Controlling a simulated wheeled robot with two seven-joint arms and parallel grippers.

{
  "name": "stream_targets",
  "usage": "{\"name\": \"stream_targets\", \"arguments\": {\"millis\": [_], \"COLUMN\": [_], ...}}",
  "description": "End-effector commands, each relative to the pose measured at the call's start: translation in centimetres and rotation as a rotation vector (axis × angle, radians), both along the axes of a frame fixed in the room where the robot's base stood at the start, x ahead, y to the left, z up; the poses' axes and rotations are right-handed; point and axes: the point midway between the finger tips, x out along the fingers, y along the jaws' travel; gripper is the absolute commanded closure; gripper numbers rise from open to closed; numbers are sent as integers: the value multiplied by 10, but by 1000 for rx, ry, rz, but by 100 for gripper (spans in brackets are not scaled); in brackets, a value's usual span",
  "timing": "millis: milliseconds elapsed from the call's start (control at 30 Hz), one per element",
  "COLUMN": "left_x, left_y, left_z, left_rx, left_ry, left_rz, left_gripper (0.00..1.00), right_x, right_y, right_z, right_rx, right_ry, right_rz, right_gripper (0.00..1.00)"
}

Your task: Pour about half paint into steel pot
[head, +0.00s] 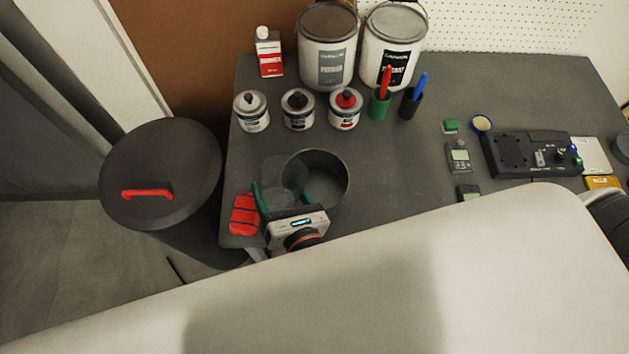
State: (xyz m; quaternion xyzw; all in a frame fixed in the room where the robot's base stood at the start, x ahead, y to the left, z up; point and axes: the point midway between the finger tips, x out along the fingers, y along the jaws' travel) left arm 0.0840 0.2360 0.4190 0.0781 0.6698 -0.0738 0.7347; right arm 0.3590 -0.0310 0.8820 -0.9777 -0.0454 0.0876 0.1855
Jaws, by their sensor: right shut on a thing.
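My right gripper (282,195) reaches in over the table's near-left part, its green fingers shut around a translucent grey cup (285,172). The cup overlaps the left side of a dark grey round pot (338,183), the likely steel pot, which stands upright with its mouth up. I cannot tell whether the cup is above the pot's mouth or beside it, nor how far it is tilted. No paint is clearly visible in the cup or pot. The gripper body hides the pot's near-left side. My left gripper is not in view.
Several small cans (252,112) and two large paint cans (327,48) stand behind the pot. A red object (244,215) lies at the table's near-left corner, close to my gripper. A dark bin (160,170) stands left.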

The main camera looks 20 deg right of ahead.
Motion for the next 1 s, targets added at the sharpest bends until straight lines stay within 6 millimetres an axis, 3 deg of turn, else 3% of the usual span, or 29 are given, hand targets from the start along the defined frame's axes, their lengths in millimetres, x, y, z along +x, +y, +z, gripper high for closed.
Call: {"name": "stream_targets", "arguments": {"millis": [33,300,533,1000], "left_x": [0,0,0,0], "left_y": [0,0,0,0], "left_z": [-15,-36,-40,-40], "left_rx": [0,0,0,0], "left_ry": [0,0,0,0], "left_rz": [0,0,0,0], "left_gripper": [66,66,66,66], "right_x": [-1,-7,-9,-10], "right_y": [4,16,19,19], "right_z": [-9,-11,-10,-10], "right_rx": [-43,-276,-364,-367], "right_ry": [-24,-147,-191,-193], "right_rz": [2,1,-1,-2], "right_gripper": [54,54,54,54]}}
